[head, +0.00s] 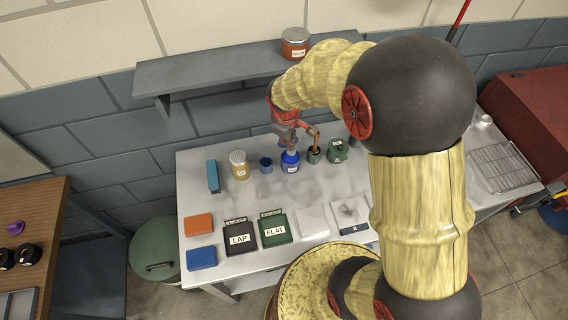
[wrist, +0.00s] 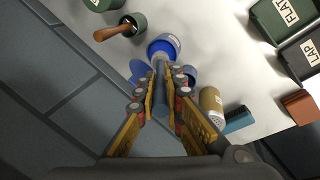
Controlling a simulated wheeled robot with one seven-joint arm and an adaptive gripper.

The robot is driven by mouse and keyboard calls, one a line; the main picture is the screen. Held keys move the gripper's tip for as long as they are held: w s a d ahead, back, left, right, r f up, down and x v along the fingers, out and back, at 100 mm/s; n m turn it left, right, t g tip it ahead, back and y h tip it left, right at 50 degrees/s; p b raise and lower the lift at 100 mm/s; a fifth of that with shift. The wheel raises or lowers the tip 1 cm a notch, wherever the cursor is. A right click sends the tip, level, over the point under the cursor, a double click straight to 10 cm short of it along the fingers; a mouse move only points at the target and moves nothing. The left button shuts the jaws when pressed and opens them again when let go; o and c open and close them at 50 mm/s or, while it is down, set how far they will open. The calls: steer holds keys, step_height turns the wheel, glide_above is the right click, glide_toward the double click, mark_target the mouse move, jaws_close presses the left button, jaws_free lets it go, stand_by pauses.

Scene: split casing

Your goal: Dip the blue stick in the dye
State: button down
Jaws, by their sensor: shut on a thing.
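My gripper (head: 290,143) points down over the blue jar (head: 290,163) near the back of the grey table. In the wrist view my gripper (wrist: 168,72) is shut on a slim blue-grey stick (wrist: 180,90), which runs between the fingers towards the blue jar (wrist: 163,44). The stick's far end is at or just above the jar's mouth; I cannot tell whether it is inside. The jar stands upright and has a white label too small to read. The dye itself cannot be made out.
A small blue cup (head: 266,164) and a yellow shaker (head: 239,165) stand left of the jar. A green pot with a brown handle (head: 315,155) and a green jar (head: 337,151) stand right. LAP (head: 239,252) and FLAT (head: 275,241) bins are in front. A shelf (head: 220,68) hangs behind.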

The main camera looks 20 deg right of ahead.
mark_target(289, 150)
steer(key=shift+w+r+t, duration=0.25)
steer(key=shift+w+t, duration=0.05)
steer(key=shift+w, duration=0.4)
steer(key=shift+d+h, duration=0.1)
steer(key=shift+h, duration=0.2)
steer(key=shift+s, duration=0.1)
steer(key=shift+f+b, duration=2.15)
steer(key=shift+f, duration=0.8)
steer(key=shift+f+b, duration=0.6)
steer(key=shift+f, duration=0.15)
steer(key=shift+r, duration=0.1)
steer(key=shift+r+p, duration=2.55)
steer(key=shift+r, duration=0.95)
steer(key=shift+f, duration=0.1)
